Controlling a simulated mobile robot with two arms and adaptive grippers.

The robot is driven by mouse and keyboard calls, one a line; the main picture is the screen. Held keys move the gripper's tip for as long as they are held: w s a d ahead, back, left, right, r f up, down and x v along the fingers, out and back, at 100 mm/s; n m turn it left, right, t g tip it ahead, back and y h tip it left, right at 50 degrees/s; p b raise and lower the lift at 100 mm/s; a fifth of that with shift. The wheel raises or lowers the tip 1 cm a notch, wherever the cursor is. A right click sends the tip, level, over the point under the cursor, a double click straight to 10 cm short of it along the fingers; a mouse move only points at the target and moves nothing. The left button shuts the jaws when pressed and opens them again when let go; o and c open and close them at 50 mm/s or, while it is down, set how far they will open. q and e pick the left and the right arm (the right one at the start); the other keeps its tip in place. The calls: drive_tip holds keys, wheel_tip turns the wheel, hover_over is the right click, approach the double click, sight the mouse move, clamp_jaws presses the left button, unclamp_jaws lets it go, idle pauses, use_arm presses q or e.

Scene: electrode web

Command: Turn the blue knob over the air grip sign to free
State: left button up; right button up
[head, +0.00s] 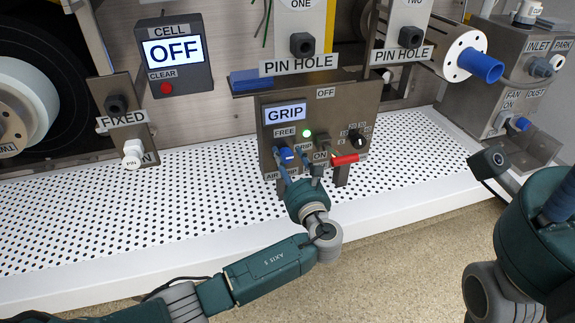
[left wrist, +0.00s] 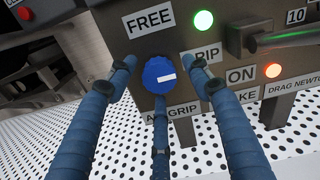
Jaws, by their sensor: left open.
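The blue knob (left wrist: 160,75) is on the front of a grey-brown panel (head: 268,172), above the partly covered AIR GRIP sign (left wrist: 172,111). Its white mark lies nearly level, on the side towards the GRIP label (left wrist: 207,54). The FREE label (left wrist: 148,20) is above it. In the head view the knob (head: 286,155) is partly covered by my fingers. My left gripper (left wrist: 160,66) is open, with a finger on each side of the knob and one below. Contact is unclear. My right arm shows at the right edge; its gripper is not in view.
The panel display (head: 285,113) reads GRIP, with a green light (head: 307,133) lit. A red-tipped lever (head: 345,159) and a black dial (head: 357,138) are to the right of the knob. A perforated white shelf (head: 215,200) lies below.

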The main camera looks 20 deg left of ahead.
use_arm(q)
drive_tip(key=shift+w+a, duration=0.1)
drive_tip(key=shift+w, duration=0.05)
drive_tip(key=shift+c, duration=0.3)
drive_tip(key=c, duration=1.1)
